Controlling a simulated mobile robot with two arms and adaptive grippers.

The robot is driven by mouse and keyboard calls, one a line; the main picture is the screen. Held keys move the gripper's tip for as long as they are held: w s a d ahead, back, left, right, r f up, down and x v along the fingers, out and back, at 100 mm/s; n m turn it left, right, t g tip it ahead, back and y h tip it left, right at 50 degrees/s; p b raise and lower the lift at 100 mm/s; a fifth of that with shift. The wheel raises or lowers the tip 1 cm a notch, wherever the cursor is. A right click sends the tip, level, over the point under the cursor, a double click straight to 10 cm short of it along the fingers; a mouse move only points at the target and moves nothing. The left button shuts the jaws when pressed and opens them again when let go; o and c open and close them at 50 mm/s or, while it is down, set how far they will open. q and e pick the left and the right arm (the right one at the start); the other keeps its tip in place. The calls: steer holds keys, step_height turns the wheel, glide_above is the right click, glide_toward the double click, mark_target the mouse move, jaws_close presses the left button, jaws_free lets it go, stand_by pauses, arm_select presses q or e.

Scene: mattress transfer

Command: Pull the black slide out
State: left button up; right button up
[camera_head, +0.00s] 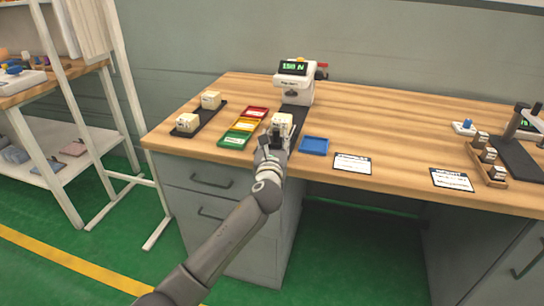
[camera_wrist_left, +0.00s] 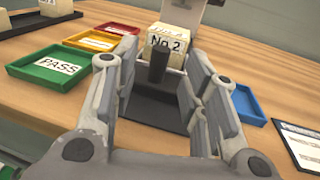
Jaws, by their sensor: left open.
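The black slide (camera_wrist_left: 172,116) is a dark flat plate under the tester (camera_head: 297,83), a white machine with a green display. A short dark upright post (camera_wrist_left: 158,66) stands at its near end. A cream block marked "No.2" (camera_wrist_left: 170,40) sits behind the post; it also shows in the head view (camera_head: 284,120). My left gripper (camera_head: 275,140) is at the near end of the slide. Its open fingers (camera_wrist_left: 158,75) stand to the left and right of the post, with gaps visible. My right gripper is not in view.
Red, yellow and green "PASS" (camera_wrist_left: 61,67) trays lie left of the slide, and a blue tray (camera_head: 314,146) lies right. A black strip (camera_head: 207,122) with two cream blocks is farther left. Label cards (camera_head: 353,163) lie near the front edge. Bare wood lies right of the tester.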

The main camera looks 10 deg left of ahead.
arm_select(q)
steer(key=s+d, duration=0.1)
steer(key=s, duration=0.6)
steer(key=shift+s+d, duration=0.15)
steer(key=shift+s, duration=0.15)
steer(key=shift+f, duration=0.1)
